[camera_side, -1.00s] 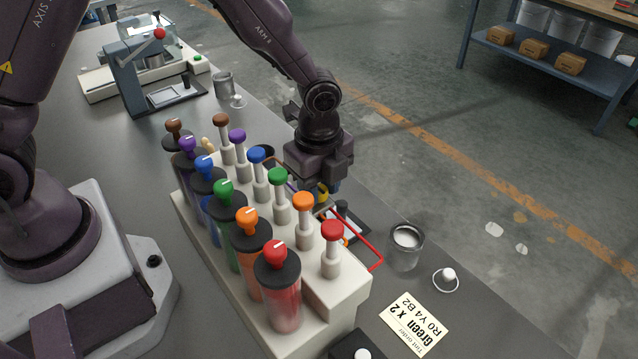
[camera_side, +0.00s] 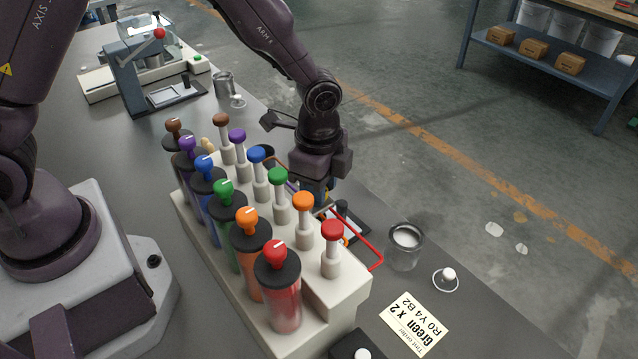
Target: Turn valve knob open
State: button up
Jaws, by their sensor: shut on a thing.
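My gripper (camera_side: 320,194) points down just beyond the front side of the white dispenser block (camera_side: 338,291), near its middle. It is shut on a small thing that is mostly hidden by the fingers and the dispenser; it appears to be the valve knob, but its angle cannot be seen. The dispenser carries a row of colored canisters with marked top knobs, such as the red knob (camera_side: 275,251) and the green knob (camera_side: 223,189). Pumps with colored caps stand beside them, including an orange cap (camera_side: 303,200).
A red bent bar (camera_side: 362,246) sticks out by the dispenser, close to my gripper. A metal cup (camera_side: 405,247) and a tint order card (camera_side: 414,324) lie to the right. A press-like machine (camera_side: 140,75) stands at the back left.

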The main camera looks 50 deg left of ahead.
jog(key=shift+r+n, duration=0.1)
jog(key=shift+n, duration=1.1)
jog(key=o, duration=0.9)
jog(key=shift+o, duration=0.2)
notch_tip(320, 180, up, 13)
